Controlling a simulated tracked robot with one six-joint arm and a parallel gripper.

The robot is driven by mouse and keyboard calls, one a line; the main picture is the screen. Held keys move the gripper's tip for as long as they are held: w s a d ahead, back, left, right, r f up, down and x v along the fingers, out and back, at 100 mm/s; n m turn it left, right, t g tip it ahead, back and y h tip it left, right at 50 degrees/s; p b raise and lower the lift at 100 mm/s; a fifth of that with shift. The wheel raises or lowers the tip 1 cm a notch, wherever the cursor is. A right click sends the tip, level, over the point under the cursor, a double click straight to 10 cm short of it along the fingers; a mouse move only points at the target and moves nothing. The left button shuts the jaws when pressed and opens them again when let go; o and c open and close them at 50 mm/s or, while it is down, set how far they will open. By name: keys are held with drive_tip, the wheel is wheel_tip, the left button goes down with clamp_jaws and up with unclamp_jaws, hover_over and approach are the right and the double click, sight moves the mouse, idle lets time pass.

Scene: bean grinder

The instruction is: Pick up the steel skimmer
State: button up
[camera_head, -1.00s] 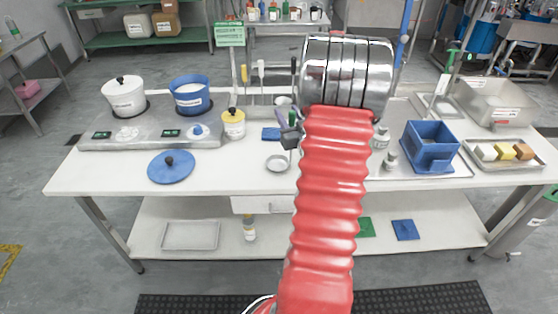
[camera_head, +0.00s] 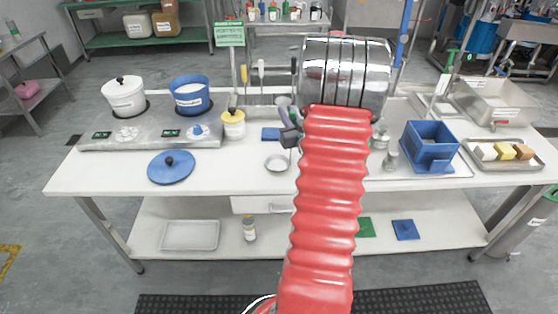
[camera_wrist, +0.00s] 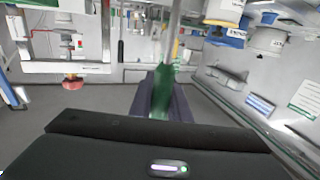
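My gripper (camera_head: 290,137) is just left of the red arm sleeve, low over the middle of the white table (camera_head: 235,180). In the wrist view its two dark fingers (camera_wrist: 163,92) stand close on either side of a green handle (camera_wrist: 161,95) with a thin steel shaft, which seems to be the skimmer's. I cannot tell whether the fingers press on the handle. A round grey disc (camera_head: 277,163) shows on the table just below my gripper; I cannot tell if it is the skimmer's head. My arm hides part of the area behind it.
A yellow-lidded pot (camera_head: 233,124), a blue mat (camera_head: 271,134) and a blue lid (camera_head: 171,167) lie left of my gripper. White and blue pots (camera_head: 190,97) stand farther left. A blue bin (camera_head: 431,146) stands at the right. Utensils (camera_head: 261,70) hang behind.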

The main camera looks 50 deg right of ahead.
clamp_jaws()
drive_tip(key=shift+r, duration=0.15)
wheel_tip(320, 180, up, 10)
idle(0.7)
idle(0.4)
